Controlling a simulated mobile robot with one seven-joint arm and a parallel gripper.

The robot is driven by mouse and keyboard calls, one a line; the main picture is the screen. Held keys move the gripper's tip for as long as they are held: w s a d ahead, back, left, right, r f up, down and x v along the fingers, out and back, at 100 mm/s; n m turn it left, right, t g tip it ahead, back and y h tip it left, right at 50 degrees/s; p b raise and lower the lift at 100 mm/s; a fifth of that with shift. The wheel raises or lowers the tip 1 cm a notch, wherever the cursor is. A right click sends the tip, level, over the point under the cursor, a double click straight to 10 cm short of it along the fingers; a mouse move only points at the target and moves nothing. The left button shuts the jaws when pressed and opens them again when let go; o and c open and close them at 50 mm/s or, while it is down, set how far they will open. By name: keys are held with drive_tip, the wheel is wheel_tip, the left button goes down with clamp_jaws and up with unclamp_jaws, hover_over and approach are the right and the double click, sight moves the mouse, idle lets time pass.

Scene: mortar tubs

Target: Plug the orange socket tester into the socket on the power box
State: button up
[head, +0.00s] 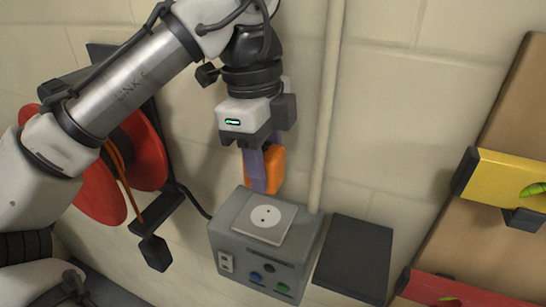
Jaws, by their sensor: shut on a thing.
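The orange socket tester (275,171) is held in my gripper (262,180), which is shut on it. The purple fingers cover part of the tester's left side. The tester is just above and behind the grey power box (228,246), apart from the socket as far as this view shows. The round white socket (266,216) with two holes faces up on the box's top plate. The tester's pins are hidden.
A dark flat block (354,259) lies right of the power box. A vertical pipe (327,110) runs down the wall behind. A red cable reel (92,195) hangs at left. Yellow (510,176) and red (455,288) levels are at right.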

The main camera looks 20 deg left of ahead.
drive_tip(key=shift+f, duration=0.15)
drive_tip(key=shift+f, duration=1.05)
wheel_tip(320, 180, down, 4)
drive_tip(key=b, duration=0.4)
drive_tip(key=shift+r, duration=0.25)
drive_tip(key=shift+r+p, duration=0.1)
drive_tip(key=shift+p, duration=1.5)
idle(0.8)
drive_tip(key=shift+f, duration=0.65)
idle(0.4)
drive_tip(key=o, duration=1)
drive_tip(key=r, duration=0.4)
drive_tip(key=a+r, duration=0.1)
drive_tip(key=r, duration=0.7)
drive_tip(key=shift+a+p, duration=0.2)
drive_tip(key=shift+p, duration=0.2)
